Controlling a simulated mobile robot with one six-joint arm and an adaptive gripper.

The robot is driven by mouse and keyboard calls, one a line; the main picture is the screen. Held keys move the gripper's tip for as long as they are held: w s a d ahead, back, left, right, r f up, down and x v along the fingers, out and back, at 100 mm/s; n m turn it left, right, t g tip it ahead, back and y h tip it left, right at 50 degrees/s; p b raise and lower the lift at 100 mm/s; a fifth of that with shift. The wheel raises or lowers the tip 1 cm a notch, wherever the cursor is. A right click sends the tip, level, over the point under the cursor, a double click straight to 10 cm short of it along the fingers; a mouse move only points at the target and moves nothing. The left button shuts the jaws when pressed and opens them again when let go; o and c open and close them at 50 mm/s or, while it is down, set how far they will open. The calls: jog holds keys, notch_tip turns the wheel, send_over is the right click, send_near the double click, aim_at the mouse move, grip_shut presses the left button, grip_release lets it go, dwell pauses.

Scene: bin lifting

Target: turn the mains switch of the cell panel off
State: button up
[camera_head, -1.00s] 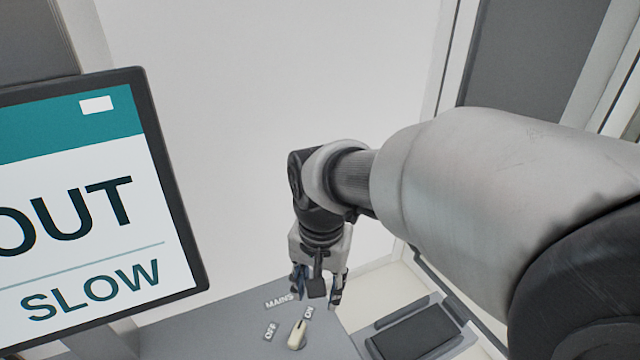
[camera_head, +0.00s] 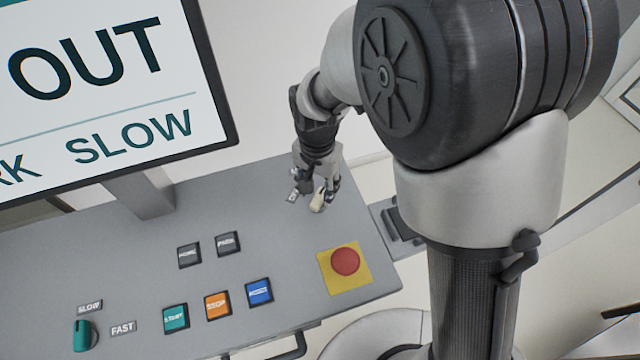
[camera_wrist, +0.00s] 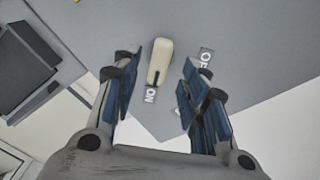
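The mains switch is a cream lever knob (camera_wrist: 160,62) on the grey cell panel (camera_head: 130,235). In the wrist view its dark-marked end points at the ON label (camera_wrist: 150,96); the OFF label (camera_wrist: 205,56) is to its right. My gripper (camera_wrist: 162,72) is open, with its blue-padded fingers on either side of the knob and visible gaps between. In the head view the knob (camera_head: 318,200) shows at the panel's far right corner, with my gripper (camera_head: 317,190) right at it. The MAINS label is hidden there.
The panel also carries a red emergency button (camera_head: 345,261), several coloured push buttons (camera_head: 217,305) and a green speed knob (camera_head: 85,335). A large screen (camera_head: 110,85) stands at the left. A dark tray-like object (camera_wrist: 22,70) lies beside the panel.

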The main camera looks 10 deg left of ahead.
aim_at(318, 198)
jog(key=shift+f+b, duration=0.3)
jog(key=shift+f, duration=1.8)
jog(key=shift+c, duration=0.2)
grip_shut()
